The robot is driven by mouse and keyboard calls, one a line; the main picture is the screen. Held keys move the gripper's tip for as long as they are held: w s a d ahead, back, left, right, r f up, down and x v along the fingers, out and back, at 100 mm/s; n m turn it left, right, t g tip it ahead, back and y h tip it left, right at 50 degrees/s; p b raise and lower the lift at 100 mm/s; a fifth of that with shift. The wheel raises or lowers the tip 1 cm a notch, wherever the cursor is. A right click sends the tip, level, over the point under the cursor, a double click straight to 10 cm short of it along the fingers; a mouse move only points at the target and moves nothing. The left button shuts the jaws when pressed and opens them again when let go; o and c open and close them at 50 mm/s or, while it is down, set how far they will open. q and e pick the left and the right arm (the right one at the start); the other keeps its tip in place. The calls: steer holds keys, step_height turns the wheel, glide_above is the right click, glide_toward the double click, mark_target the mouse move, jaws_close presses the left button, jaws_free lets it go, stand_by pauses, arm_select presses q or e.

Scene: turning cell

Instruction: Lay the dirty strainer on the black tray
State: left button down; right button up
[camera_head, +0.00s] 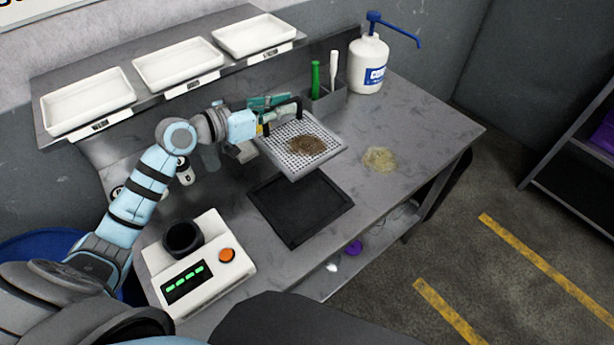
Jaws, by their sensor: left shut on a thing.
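The dirty strainer (325,150) is a square perforated metal plate with a brown patch of dirt on it. My left gripper (283,113) is shut on the strainer at its back left edge and holds it roughly level above the bench. The black tray (300,207) lies flat on the bench, in front of and below the strainer, and is empty. My right gripper is not in view.
A white device (206,268) with an orange button and a dark cup stands left of the tray. A pump bottle (368,66) and a tool holder (328,102) stand at the back. White trays (178,64) line the shelf. A yellowish spill (380,159) lies on the bench to the right.

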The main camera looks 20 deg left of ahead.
mark_target(296, 125)
arm_select(q)
steer(key=shift+s+a+r+p, duration=0.1)
steer(key=shift+s+r+p, duration=0.15)
steer(key=shift+s, duration=0.4)
steer(key=f, duration=0.3)
steer(key=s+f+b, duration=0.1)
steer(key=f, duration=0.1)
steer(key=shift+f, duration=0.15)
steer(key=f+b, duration=0.1)
steer(key=f, duration=0.3)
steer(key=f+b, duration=0.1)
steer(key=f, duration=0.4)
steer(key=f+b, duration=0.1)
steer(key=f, duration=0.4)
steer(key=shift+w+f, duration=0.15)
steer(key=shift+w, duration=0.2)
steer(key=shift+w+f+b, duration=0.15)
steer(key=shift+f+b, duration=0.05)
steer(key=shift+b, duration=0.1)
steer(key=c, duration=1.6)
jaws_free()
steer(key=shift+r, duration=0.1)
steer(key=shift+c, duration=0.2)
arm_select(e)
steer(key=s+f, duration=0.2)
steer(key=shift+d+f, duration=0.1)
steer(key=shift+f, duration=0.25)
